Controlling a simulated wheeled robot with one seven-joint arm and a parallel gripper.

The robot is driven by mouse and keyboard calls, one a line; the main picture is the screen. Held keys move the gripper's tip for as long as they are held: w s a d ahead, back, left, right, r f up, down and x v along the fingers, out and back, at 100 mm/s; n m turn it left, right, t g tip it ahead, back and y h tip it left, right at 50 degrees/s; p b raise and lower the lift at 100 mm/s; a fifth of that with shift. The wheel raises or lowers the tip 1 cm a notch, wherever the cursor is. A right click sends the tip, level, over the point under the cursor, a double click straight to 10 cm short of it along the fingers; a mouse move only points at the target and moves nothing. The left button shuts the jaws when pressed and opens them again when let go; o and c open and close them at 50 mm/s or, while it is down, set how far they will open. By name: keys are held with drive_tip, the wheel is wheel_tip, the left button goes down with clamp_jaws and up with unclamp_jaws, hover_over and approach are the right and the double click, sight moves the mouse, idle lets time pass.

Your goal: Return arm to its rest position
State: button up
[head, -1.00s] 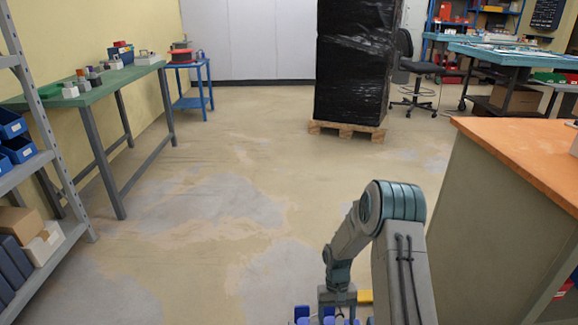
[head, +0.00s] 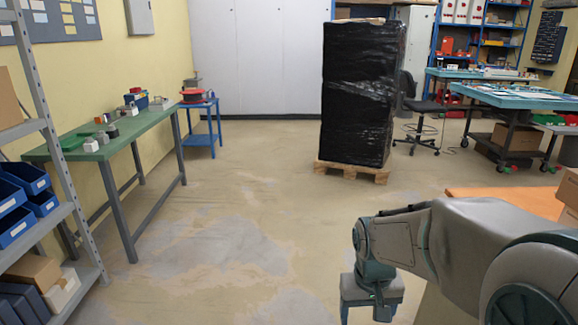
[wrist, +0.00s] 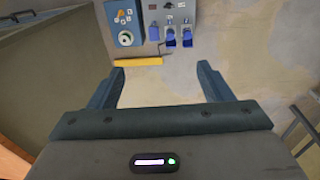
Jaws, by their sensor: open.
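My gripper (wrist: 161,82) is open, with its two fingers well apart and only floor visible between them in the wrist view. In the head view my gripper (head: 365,310) hangs downward at the lower right, below my bent arm, with its tips near the bottom edge. Ahead of the fingers in the wrist view is a grey panel with a blue box with a dial (wrist: 125,24) and several blue sockets (wrist: 171,36). A yellow bar (wrist: 138,62) runs along the panel's lower edge. The gripper touches none of these.
An orange-topped bench (head: 490,198) stands at the right, partly behind my arm. A black-wrapped pallet load (head: 358,95) stands ahead. A green bench (head: 120,140) and a grey shelf with blue bins (head: 45,205) line the left. The floor between (head: 230,220) is clear.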

drive_tip(key=s+r+t+p, duration=0.2)
drive_tip(key=s+r+p, duration=0.4)
drive_tip(key=s+r, duration=0.3)
wheel_tip(320, 180, up, 4)
drive_tip(key=shift+s+a+f+y+p, duration=0.1)
drive_tip(key=shift+s+a+y+p, duration=0.2)
drive_tip(key=shift+s+a+p, duration=0.1)
drive_tip(key=shift+w, duration=0.1)
